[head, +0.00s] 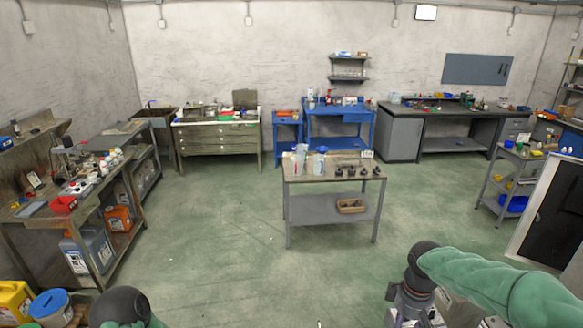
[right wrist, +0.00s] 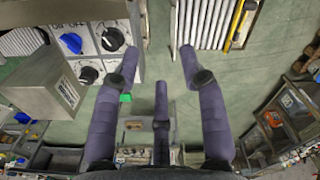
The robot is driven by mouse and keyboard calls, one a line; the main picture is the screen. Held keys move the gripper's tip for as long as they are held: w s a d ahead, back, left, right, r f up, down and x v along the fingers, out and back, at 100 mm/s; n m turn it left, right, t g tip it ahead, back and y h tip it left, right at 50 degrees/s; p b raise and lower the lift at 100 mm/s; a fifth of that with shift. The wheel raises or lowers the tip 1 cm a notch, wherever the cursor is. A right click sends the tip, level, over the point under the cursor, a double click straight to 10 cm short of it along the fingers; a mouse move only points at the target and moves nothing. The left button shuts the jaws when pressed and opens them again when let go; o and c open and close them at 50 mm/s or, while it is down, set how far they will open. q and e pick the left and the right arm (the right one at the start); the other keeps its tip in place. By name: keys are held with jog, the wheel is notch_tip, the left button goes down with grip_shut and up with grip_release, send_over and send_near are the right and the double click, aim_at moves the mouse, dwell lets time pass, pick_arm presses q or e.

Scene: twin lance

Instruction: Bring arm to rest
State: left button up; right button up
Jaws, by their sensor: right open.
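My right gripper (right wrist: 160,58) shows in the right wrist view with its purple fingers spread apart and nothing between them, above greenish floor. In the head view, my right arm (head: 500,280) in its green sleeve comes in from the right, with its dark joint and grey wrist at the bottom edge. The right fingers cannot be made out there. Only a dark, rounded joint and some green sleeve of my left arm (head: 122,305) show at the bottom left. My left gripper is out of view.
A worktable (head: 300,176) with bottles and black parts stands ahead. Cluttered benches (head: 98,192) line the left, and a shelf trolley (head: 490,183) stands at right. A panel with knobs (right wrist: 112,38) is close beside the right fingers. The floor (head: 225,235) between is clear.

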jog(key=s+a+f+m+y+b, duration=0.1)
jog(key=a+f+b, duration=0.3)
jog(key=f, duration=0.7)
jog(key=s+a+f+m+y+b, duration=0.15)
jog(key=a+f+b, duration=0.25)
jog(key=f, duration=0.7)
jog(key=s+a+f+m+y+b, duration=0.15)
jog(key=a+f+b, duration=0.25)
jog(key=f, duration=0.6)
pick_arm(q)
notch_tip(320, 180, down, 23)
jog(key=b, duration=1)
jog(key=shift+r, duration=0.2)
pick_arm(e)
jog(key=s+a+f+m, duration=0.2)
jog(key=s+f, duration=0.5)
jog(key=f, duration=0.4)
jog(key=s+a+f+m, duration=0.3)
jog(key=s+f, duration=0.4)
jog(key=f, duration=0.5)
jog(key=shift+a, duration=0.6)
